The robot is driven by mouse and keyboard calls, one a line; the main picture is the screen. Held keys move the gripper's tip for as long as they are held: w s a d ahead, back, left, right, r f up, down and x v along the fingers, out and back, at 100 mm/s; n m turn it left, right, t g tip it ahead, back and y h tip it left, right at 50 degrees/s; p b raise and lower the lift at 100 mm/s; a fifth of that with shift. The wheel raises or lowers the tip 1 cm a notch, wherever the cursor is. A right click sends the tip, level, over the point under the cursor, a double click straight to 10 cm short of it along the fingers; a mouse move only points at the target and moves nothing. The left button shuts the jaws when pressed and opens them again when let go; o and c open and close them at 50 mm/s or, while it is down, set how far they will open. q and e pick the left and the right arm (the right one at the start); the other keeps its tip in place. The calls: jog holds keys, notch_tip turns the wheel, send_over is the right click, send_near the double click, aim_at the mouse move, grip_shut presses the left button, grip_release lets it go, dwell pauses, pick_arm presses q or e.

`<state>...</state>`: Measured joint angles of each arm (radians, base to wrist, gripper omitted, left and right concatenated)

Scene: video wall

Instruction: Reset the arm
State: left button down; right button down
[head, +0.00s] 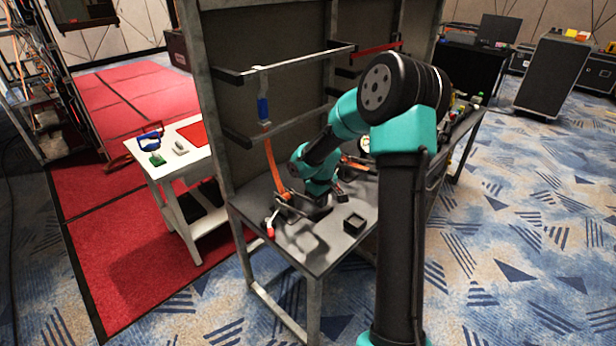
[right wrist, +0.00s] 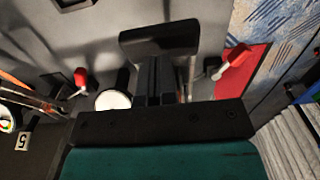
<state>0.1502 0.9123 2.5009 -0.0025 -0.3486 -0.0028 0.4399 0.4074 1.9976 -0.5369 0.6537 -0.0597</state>
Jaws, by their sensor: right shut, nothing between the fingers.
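My right arm, teal and black, rises at the lower middle of the head view and bends down to the left over a grey workbench (head: 285,245). My right gripper (head: 318,212) is low over the bench top and partly hard to make out against dark parts there. In the right wrist view the right gripper (right wrist: 160,45) is shut, with its black fingers together and nothing held. My left gripper is not in view.
A small black open box (head: 354,223) and a red-handled item (head: 270,227) are on the bench. A white side table (head: 165,165) stands left; patterned carpet lies right.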

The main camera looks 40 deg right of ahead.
aim_at(310, 217)
jog(key=shift+y, duration=0.3)
jog(key=a, duration=0.2)
jog(key=a+f, duration=0.1)
jog(key=a, duration=0.1)
jog(key=shift+w, duration=0.3)
jog(key=shift+y, duration=0.8)
jog(key=a+f, duration=0.2)
jog(key=a, duration=0.1)
jog(key=a+f, duration=0.2)
jog(key=f, duration=0.1)
jog(key=a+f, duration=0.2)
jog(key=a, duration=0.1)
jog(key=shift+s+a+f, duration=0.15)
jog(key=shift+s+a, duration=0.1)
jog(key=shift+a, duration=0.05)
jog(key=s+a+f+m, duration=0.1)
jog(key=s+a+f, duration=0.5)
jog(key=a, duration=0.3)
jog(key=s+a+f+m+y, duration=0.1)
jog(key=s+a+f, duration=0.5)
jog(key=a, duration=0.3)
jog(key=shift+a+f+t+y, duration=0.3)
jog(key=shift+a+f+t, duration=0.1)
jog(key=shift+f, duration=0.5)
